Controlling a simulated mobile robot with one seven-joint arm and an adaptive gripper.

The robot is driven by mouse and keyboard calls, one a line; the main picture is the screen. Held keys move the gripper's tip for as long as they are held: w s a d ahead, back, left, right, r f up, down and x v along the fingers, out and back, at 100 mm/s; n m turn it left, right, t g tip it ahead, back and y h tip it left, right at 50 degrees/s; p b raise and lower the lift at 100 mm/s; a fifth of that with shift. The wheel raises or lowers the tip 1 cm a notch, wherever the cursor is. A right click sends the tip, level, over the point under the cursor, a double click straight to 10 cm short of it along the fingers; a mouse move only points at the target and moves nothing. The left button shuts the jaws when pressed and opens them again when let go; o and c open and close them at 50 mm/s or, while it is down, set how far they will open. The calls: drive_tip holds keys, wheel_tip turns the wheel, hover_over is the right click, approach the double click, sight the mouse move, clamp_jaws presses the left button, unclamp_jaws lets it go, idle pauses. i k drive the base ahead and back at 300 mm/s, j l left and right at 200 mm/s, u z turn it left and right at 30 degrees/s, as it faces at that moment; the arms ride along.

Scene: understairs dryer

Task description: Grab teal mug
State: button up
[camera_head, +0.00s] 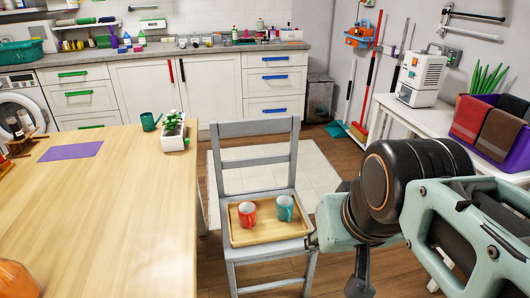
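The teal mug (285,209) stands upright on a wooden tray (262,237) on the seat of a grey chair (256,130). A red mug (248,214) stands just left of it on the same tray. My gripper (336,264) is at the lower right, to the right of the chair and apart from both mugs. Its dark fingers show apart, with nothing seen between them, though my arm hides part of it.
The wooden table (110,230) fills the left, with a dark green mug (150,121), a planter (174,134) and a purple mat (71,151). The chair's backrest rises behind the tray. A white side table (425,122) stands right, with a purple crate (507,150) on it.

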sight(284, 204)
drive_tip(key=i+l+u, duration=0.15)
drive_tip(key=l, duration=0.2)
drive_tip(key=i+l+u, duration=0.15)
drive_tip(key=l, duration=0.2)
drive_tip(key=i+l+u, duration=0.1)
drive_tip(key=l, duration=0.3)
drive_tip(key=i+l+u, duration=0.15)
drive_tip(key=l, duration=0.25)
